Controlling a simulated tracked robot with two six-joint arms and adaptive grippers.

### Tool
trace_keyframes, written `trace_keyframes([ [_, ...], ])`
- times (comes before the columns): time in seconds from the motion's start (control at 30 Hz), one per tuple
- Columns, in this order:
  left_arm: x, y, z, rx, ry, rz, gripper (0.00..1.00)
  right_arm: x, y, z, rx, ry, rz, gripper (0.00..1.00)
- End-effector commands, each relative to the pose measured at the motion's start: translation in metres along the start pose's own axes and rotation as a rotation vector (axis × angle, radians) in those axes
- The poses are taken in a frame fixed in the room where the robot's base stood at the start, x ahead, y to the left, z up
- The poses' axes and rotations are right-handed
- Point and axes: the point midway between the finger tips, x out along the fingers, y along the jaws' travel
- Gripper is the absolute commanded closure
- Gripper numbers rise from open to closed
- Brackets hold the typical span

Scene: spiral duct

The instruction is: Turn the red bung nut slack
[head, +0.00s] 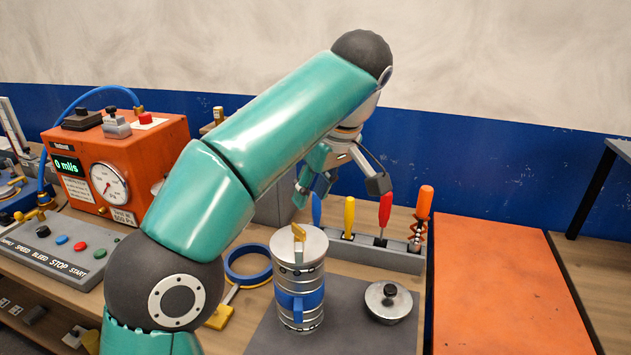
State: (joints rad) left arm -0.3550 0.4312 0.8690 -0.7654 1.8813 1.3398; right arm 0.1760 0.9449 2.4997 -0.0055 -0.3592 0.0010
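A silver ribbed duct (311,250) stands upright on a dark grey mat (262,340). It has a blue band (300,303) around its middle and a small yellow fitting (298,233) on top. I cannot make out a red bung nut; it may be hidden or too small to tell. My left gripper (338,190) hangs above and behind the duct, near the tool rack. Its fingers are spread apart with nothing seen between them. My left arm covers much of the middle of the view. My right gripper is not in view.
A round metal cap (388,301) lies on the mat right of the duct. A grey rack (362,252) behind holds several coloured-handled tools. An orange test box (125,165) and a button panel (58,248) stand left. A blue tape roll (236,278) lies near the duct. An orange panel (505,290) lies right.

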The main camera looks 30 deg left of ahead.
Motion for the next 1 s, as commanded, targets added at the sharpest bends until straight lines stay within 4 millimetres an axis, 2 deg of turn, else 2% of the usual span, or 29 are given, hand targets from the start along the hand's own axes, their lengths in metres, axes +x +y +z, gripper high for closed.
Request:
trace_keyframes([
  [0.2, -0.016, 0.001, 0.000, -0.001, 0.000, 0.001, 0.66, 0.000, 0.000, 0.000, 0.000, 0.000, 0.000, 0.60],
  [0.57, -0.020, 0.000, 0.001, -0.001, -0.001, -0.001, 0.66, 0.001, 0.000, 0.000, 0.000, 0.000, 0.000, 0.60],
  [0.73, -0.020, 0.000, 0.000, 0.030, -0.001, 0.000, 0.41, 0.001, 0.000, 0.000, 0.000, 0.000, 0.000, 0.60],
  [0.8, -0.020, 0.000, 0.000, 0.087, -0.001, 0.002, 0.33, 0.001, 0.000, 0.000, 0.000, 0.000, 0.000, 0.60],
  [0.87, -0.020, 0.002, 0.001, 0.170, -0.003, 0.009, 0.33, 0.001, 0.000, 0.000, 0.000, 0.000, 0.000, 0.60],
  [1.0, -0.019, 0.010, 0.012, 0.490, -0.037, 0.054, 0.33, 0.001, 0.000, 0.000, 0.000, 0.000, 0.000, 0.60],
])
